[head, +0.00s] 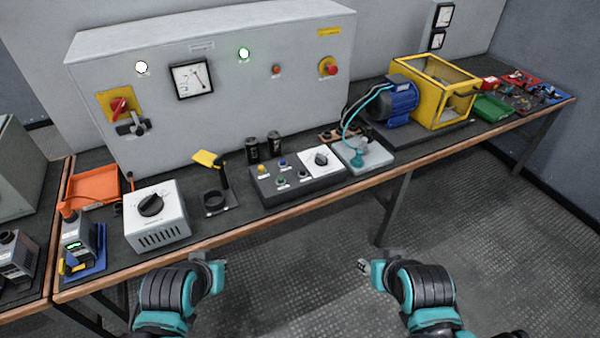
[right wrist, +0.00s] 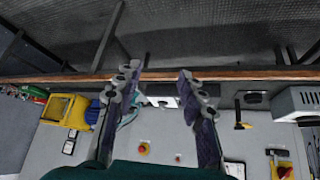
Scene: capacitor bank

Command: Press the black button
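A dark control box (head: 298,188) sits on the bench near the middle in the head view. Its top carries small yellow, blue and green buttons and a dark button (head: 303,175), which looks like the black one, though it is too small to be sure. A white plate with a dark knob is at its right end. My left gripper (head: 221,275) is in front of the bench, away from the box; its fingers are unclear. My right gripper (head: 364,266) is also in front of the bench; the right wrist view shows its fingers (right wrist: 158,78) apart and empty.
A white knob box (head: 157,222) and a black ring stand (head: 215,202) are left of the control box. A teal device (head: 364,155), blue motor (head: 398,103) and yellow cage (head: 437,95) are right. A grey cabinet (head: 225,110) stands behind. The bench's wooden front edge runs before my grippers.

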